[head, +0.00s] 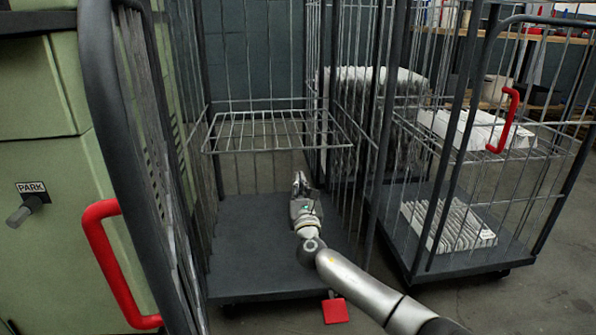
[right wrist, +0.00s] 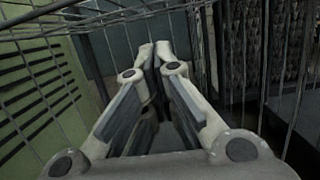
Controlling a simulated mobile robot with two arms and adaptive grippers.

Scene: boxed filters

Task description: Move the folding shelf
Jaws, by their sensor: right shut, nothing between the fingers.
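The folding shelf (head: 270,131) is a wire grid in the middle cart. In the head view it lies about level across the cart, partway up, with nothing on it. My right gripper (head: 299,178) is inside that cart, below the shelf's front edge and above the dark base. It is shut and empty. In the right wrist view its fingertips (right wrist: 153,55) meet, and wires, which look like the shelf, cross the upper left (right wrist: 60,35). Contact between gripper and shelf cannot be told. My left gripper is not in view.
The cart's dark base (head: 255,255) is bare, with a red pedal (head: 336,310) at its front. Wire sides flank my arm. A second cart on the right holds white filters (head: 450,228) and has a red handle (head: 507,120). A green machine (head: 45,180) stands left.

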